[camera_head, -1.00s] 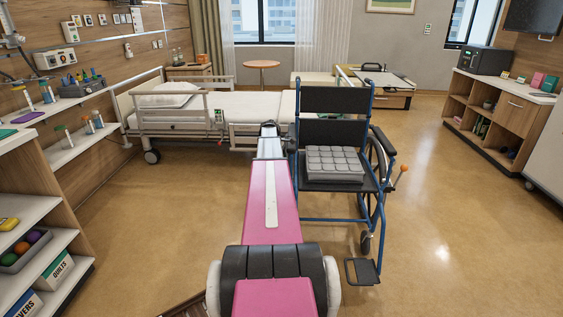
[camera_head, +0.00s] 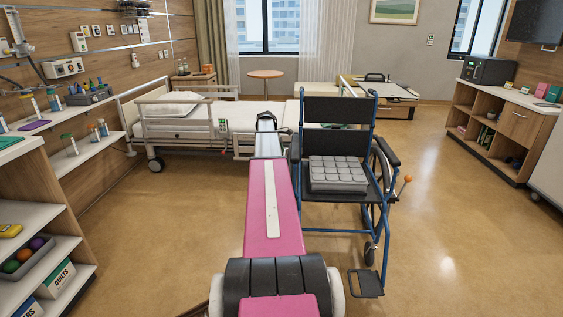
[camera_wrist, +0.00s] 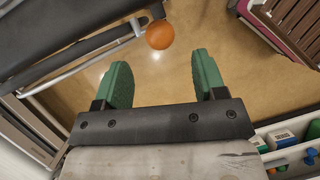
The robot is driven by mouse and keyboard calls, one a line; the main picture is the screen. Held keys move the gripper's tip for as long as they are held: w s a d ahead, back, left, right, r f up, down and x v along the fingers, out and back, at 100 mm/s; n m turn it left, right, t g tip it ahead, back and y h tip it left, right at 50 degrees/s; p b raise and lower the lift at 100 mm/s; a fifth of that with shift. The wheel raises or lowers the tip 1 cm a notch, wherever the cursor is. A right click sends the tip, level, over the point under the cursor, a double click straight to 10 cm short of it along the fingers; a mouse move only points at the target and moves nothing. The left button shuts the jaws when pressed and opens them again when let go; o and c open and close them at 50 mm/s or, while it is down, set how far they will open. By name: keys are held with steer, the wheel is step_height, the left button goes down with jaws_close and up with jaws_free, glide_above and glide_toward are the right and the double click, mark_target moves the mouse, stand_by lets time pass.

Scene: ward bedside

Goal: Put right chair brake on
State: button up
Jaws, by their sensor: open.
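The wheelchair (camera_head: 338,108) has a blue frame and black seat and faces my head camera, right of my arm. In the wrist view an orange ball knob (camera_wrist: 160,35) sits at the end of a thin metal rod (camera_wrist: 90,68) beside a dark chair part. My gripper (camera_wrist: 161,62) is open and empty, with two green fingers. The knob lies just beyond the fingertips, roughly midway between them, apart from both. Another orange knob (camera_head: 408,179) shows on a lever at the chair's picture-right side. In the head view my arm hides the fingers and the near knob.
A grey, gridded cushion (camera_head: 338,173) lies on the chair seat. The bed (camera_head: 195,125) stands behind my arm, shelves (camera_head: 35,215) at left, a cabinet (camera_head: 525,125) at right. A footrest (camera_head: 365,283) sticks out at the chair's front. Floor right of the chair is clear.

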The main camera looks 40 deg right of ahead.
steer(key=shift+w+a+r, duration=0.15)
steer(key=shift+w+r, duration=0.1)
steer(key=shift+r, duration=0.3)
